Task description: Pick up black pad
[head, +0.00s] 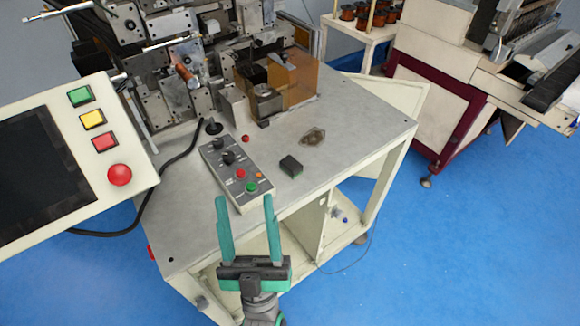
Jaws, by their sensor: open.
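A small black pad (291,166), shaped like a low block, lies flat on the grey metal tabletop (345,135), just right of the button box. My gripper (244,201) is in the lower middle of the head view, with two long green fingers spread apart and nothing between them. Its fingertips point up the picture, below and to the left of the pad, near the table's front edge. The gripper is apart from the pad. How high the fingers are above the table is hard to tell.
A grey button box (235,175) with knobs and coloured buttons is left of the pad. A control panel (75,160) juts in at the left. Winding machinery (180,75) and an amber guard (290,80) stand behind. The tabletop right of the pad is mostly clear.

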